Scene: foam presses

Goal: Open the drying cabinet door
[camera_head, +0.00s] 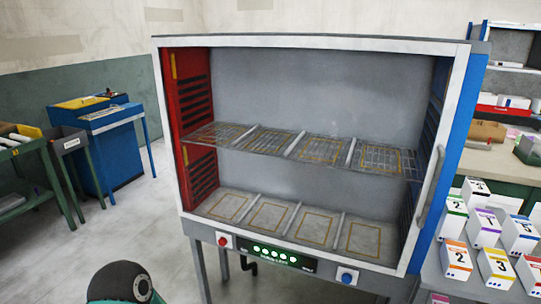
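The drying cabinet (476,110) stands in the centre, with a blue outer right side and a red left inner wall. Its door (310,43) looks like a white frame flush with the cabinet front, seemingly shut, with a clear pane or opening through which the inside shows. A pale vertical handle (431,187) is on the right side of the frame. Inside are a wire shelf (300,148) and a floor with outlined rectangles, both empty. Neither gripper is in view. A dark rounded part at the bottom left looks like a piece of my arm.
Below the door is a control panel (277,257) with green lights, a red button (223,241) and a blue button (346,277). Numbered boxes (456,258) stand close to the right.

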